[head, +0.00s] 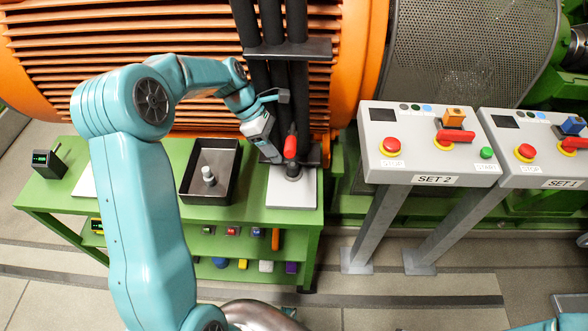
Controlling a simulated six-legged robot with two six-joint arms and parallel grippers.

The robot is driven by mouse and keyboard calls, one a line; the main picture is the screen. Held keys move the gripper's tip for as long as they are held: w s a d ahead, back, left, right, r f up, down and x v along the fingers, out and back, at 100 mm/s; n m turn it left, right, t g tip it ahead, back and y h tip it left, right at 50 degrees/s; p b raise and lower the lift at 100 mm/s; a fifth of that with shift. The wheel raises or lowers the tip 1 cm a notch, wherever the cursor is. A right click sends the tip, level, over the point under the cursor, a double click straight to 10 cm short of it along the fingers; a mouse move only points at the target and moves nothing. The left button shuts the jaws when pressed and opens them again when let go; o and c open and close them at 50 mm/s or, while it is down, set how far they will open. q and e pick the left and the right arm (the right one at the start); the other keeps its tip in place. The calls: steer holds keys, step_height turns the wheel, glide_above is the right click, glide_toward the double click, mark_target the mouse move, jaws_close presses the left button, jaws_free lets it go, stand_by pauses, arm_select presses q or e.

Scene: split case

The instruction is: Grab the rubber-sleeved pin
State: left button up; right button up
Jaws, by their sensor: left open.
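A pin with a red sleeve (290,146) stands upright in a dark base on a light grey plate (291,200) at the right end of the green bench. My left gripper (277,155) is just left of the red sleeve, pointing down and right. It is open, and no hold on the pin shows. The gap between its fingers is too small to make out clearly. A short grey-and-white peg (208,176) stands in the black tray (186,197) to the left. My right gripper is out of view.
The green bench (60,195) has a lower shelf with several small coloured items. Black vertical pipes (275,85) rise close behind the pin, in front of the orange ribbed machine (180,30). Two control consoles (420,160) stand to the right. A small black device (48,163) sits at the left.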

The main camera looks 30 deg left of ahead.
mark_target(292, 164)
arm_select(q)
steer(key=x, duration=0.6)
steer(key=shift+s+d+f, duration=0.2)
steer(key=shift+d, duration=0.15)
jaws_close()
